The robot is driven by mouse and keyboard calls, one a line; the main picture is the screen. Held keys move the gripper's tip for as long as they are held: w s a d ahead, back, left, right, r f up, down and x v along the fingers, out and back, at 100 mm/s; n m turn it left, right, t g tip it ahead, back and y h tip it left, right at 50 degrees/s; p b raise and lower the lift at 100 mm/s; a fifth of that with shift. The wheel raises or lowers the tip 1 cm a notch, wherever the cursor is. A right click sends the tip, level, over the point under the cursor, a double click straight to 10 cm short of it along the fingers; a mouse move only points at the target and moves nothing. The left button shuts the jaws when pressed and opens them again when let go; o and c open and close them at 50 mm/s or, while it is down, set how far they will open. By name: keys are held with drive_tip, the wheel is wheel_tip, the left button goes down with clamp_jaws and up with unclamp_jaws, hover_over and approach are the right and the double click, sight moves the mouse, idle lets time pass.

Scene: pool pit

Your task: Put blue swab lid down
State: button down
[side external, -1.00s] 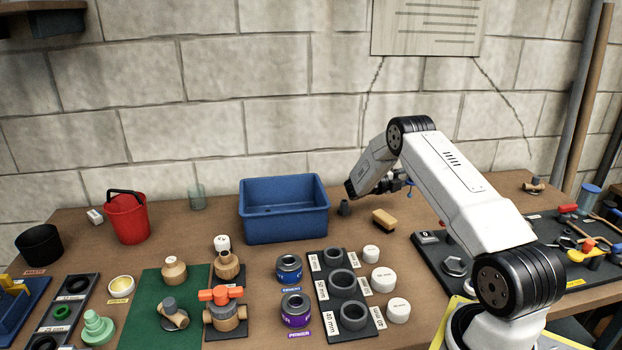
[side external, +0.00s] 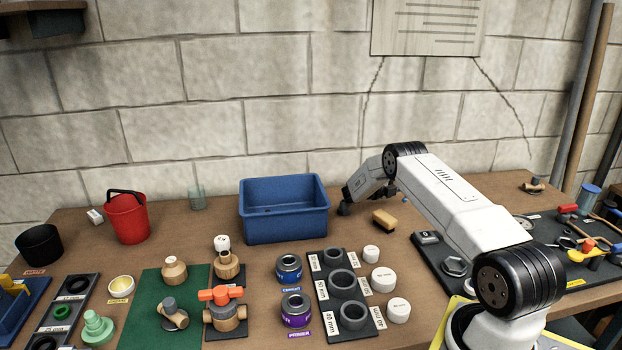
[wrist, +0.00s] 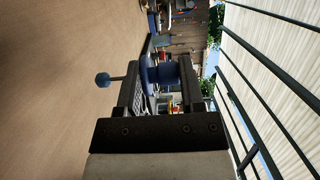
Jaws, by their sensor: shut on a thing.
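My gripper (wrist: 160,78) is shut on the blue swab lid (wrist: 163,72) in the wrist view. The lid sits between the two dark fingers. Its thin stem sticks out to the left and ends in a round blue swab (wrist: 103,79), with the brown bench top behind it.
A blue tub (side external: 284,225) stands at the back, with a wooden brush (side external: 384,219) to its right. A small dark grey piece (side external: 344,209) is between them. The ring board (side external: 340,280) and white caps (side external: 383,279) are in front. A black tool board (side external: 450,262) lies at right.

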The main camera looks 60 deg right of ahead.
drive_tip(key=shift+f, duration=1.5)
drive_tip(key=shift+f, duration=0.15)
drive_tip(key=shift+c, duration=1)
unclamp_jaws()
drive_tip(key=shift+r, duration=0.2)
drive_tip(key=v, duration=0.5)
drive_tip(key=shift+w+a+r, duration=0.1)
drive_tip(key=shift+w, duration=0.05)
wheel_tip(320, 180, up, 7)
